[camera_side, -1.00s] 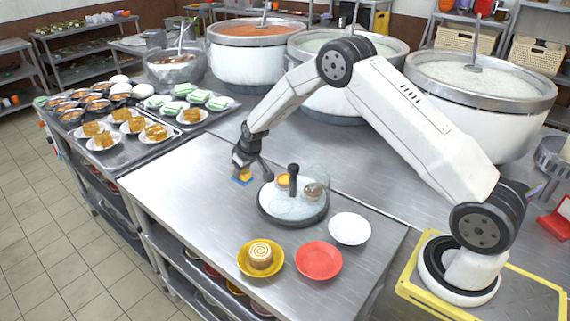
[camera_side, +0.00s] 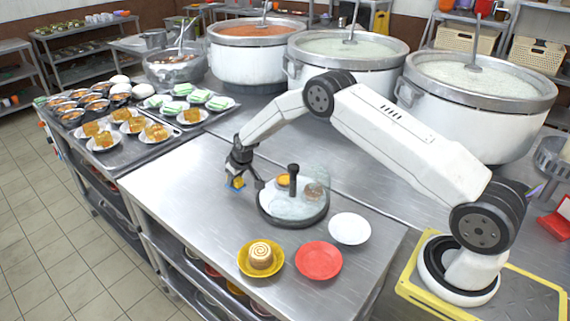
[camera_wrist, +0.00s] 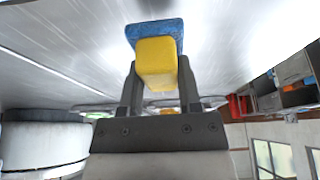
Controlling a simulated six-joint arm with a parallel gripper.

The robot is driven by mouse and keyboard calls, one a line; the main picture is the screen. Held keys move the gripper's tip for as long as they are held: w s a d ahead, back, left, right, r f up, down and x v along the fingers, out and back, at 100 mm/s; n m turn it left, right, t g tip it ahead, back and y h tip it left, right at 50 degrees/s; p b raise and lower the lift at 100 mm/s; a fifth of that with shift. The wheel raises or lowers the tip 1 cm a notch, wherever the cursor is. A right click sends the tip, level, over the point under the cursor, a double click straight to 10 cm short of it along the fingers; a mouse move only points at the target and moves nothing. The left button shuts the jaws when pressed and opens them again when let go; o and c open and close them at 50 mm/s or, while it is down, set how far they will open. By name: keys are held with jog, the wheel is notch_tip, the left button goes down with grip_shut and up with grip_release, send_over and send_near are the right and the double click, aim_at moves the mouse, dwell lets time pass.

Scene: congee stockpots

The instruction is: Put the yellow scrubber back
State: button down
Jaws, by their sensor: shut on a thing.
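The yellow scrubber (camera_wrist: 157,60), a yellow block with a blue side (camera_wrist: 152,32), sits between the fingers of my gripper (camera_wrist: 158,85) in the wrist view. My gripper is shut on it. In the side view the scrubber (camera_side: 238,182) shows small and partly hidden under my gripper (camera_side: 238,174), left of the round dark tray, its blue part along the left and lower edge. Whether it touches the steel table or hangs just above it I cannot tell.
A dark round tray (camera_side: 293,222) with a clear dome stands close right of my gripper. A white plate (camera_side: 350,228), a red plate (camera_side: 319,260) and a yellow bowl (camera_side: 247,268) holding a roll stand in front. Large pots line the back. The table's left front is clear.

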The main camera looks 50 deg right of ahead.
jog(key=shift+f, duration=1.3)
jog(key=shift+f, duration=0.15)
jog(key=shift+c, duration=1.4)
grip_release()
jog(key=shift+r, duration=0.2)
jog(key=v, duration=1.2)
